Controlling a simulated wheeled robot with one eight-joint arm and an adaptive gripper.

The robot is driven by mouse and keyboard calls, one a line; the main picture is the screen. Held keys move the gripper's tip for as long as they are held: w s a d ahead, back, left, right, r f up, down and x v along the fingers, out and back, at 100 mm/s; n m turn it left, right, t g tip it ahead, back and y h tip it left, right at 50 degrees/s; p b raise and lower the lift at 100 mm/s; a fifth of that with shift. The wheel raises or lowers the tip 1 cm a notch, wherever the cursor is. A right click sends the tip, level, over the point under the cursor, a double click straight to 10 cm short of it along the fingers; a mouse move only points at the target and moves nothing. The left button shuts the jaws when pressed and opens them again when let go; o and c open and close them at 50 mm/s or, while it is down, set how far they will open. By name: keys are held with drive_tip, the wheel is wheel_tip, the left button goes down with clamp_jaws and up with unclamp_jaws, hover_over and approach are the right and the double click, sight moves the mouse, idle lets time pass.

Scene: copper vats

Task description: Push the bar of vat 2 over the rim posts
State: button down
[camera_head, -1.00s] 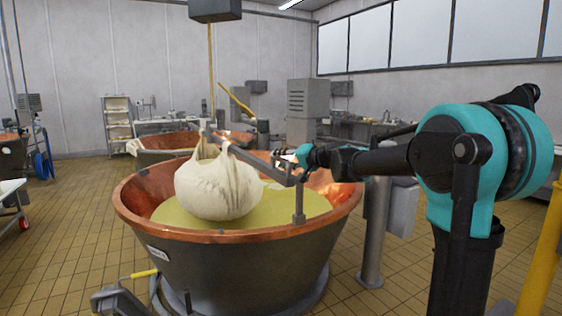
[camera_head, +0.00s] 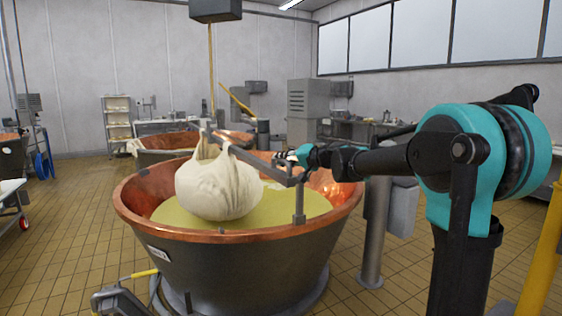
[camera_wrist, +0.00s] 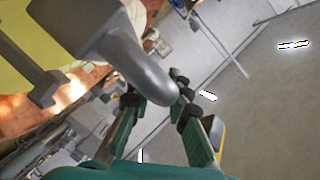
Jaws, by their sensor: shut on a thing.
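The copper-lined vat (camera_head: 240,270) holds yellowish liquid (camera_head: 290,208); its small label (camera_head: 158,254) is too small to read. A grey bar (camera_head: 262,163) runs across above it, with a pale cloth bundle (camera_head: 217,190) hanging from it over the liquid. My gripper (camera_head: 284,157) is at the bar's right side. In the wrist view my gripper (camera_wrist: 160,103) has its fingers against the rounded grey bar end (camera_wrist: 138,75); the exact contact is partly hidden.
Another copper vat (camera_head: 180,140) stands behind. A grey pillar (camera_head: 374,235) rises right of the near vat, and a yellow post (camera_head: 545,255) is at far right. The tiled floor (camera_head: 60,225) at left is mostly open.

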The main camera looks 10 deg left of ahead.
drive_tip(key=w+d, duration=1)
drive_tip(key=d, duration=0.5)
drive_tip(key=shift+d+f, duration=0.15)
drive_tip(key=shift+d, duration=0.15)
drive_tip(key=shift+w, duration=0.1)
drive_tip(key=c, duration=1.7)
unclamp_jaws()
drive_tip(key=shift+a, duration=0.1)
drive_tip(key=shift+o, duration=1.3)
drive_tip(key=v, duration=1.2)
